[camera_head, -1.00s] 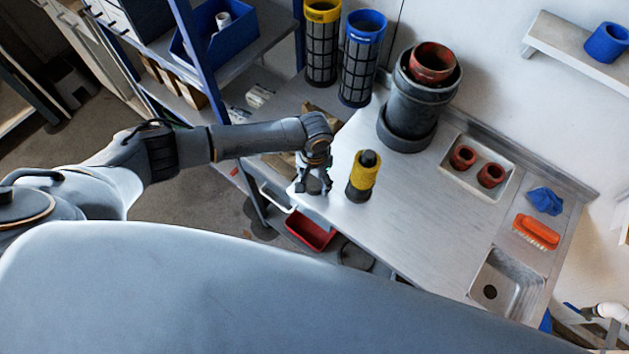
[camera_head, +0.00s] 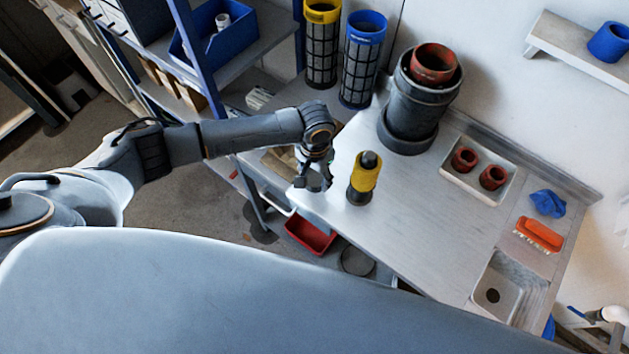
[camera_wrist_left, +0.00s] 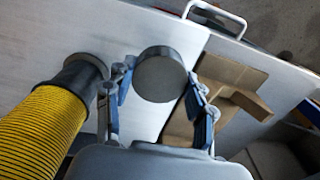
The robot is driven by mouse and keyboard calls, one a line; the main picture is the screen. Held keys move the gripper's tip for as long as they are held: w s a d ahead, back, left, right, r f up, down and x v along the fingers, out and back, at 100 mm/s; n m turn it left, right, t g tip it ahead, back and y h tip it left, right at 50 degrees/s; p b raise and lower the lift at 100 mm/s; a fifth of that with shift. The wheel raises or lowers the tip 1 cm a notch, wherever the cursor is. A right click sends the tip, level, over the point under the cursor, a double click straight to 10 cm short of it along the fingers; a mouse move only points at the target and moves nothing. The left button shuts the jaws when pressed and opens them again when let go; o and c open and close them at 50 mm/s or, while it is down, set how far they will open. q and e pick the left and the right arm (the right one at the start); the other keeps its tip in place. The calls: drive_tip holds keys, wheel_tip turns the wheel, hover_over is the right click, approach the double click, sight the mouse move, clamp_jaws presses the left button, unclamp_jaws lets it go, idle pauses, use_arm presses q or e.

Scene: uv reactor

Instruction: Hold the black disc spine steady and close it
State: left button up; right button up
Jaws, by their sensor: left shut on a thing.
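My left gripper (camera_head: 311,184) is above the left end of the steel bench (camera_head: 400,215). In the left wrist view, its two blue-padded fingers (camera_wrist_left: 160,92) are on either side of a short, dark grey round piece (camera_wrist_left: 160,75), and it is shut on this piece. A yellow ribbed cylinder (camera_head: 365,175) with black ends stands upright on the bench just right of the gripper, apart from it. The cylinder also shows at the left of the left wrist view (camera_wrist_left: 40,130). Which piece is the black disc spine, I cannot tell. My right gripper is not in view.
A large dark grey pot (camera_head: 415,110), a tray with two red cups (camera_head: 478,168) and an orange brush (camera_head: 538,235) are on the bench. Tall yellow-topped (camera_head: 321,50) and blue-topped (camera_head: 361,65) mesh cylinders stand behind. Bare steel lies right of the yellow cylinder.

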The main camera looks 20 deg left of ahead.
use_arm(q)
drive_tip(key=s+d+r+b, duration=0.2)
drive_tip(key=s+d+r, duration=0.7)
drive_tip(key=s, duration=0.1)
drive_tip(key=shift+d+r, duration=0.2)
drive_tip(key=shift+d, duration=0.15)
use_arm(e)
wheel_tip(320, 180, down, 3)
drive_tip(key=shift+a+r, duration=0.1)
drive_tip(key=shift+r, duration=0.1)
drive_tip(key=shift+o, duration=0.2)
